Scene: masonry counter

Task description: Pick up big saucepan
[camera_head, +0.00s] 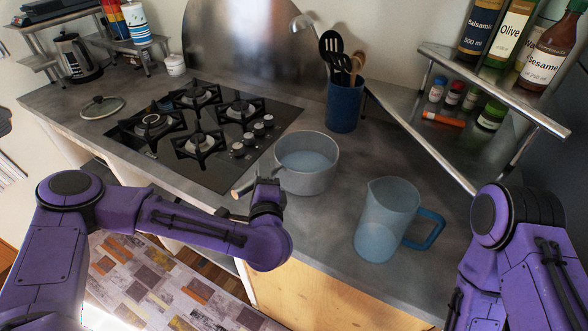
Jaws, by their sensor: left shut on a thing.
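The big saucepan (309,180) is a grey pan on the counter, right of the stove. Its handle (246,185) points left toward the counter's front edge, with a pale wooden-looking end. My left gripper (262,187) is at the handle, close to the pan's left side, and is shut on the handle. Its fingers are mostly hidden by its own wrist. The pan looks upright, and I cannot tell whether its base touches the counter. My right arm shows at the right edge, but its gripper is out of the picture.
A blue translucent jug (387,222) stands right of the pan. A blue utensil holder (343,105) is behind it. The gas stove (203,133) and a glass lid (101,107) are to the left. A metal shelf (495,90) with bottles stands at the right.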

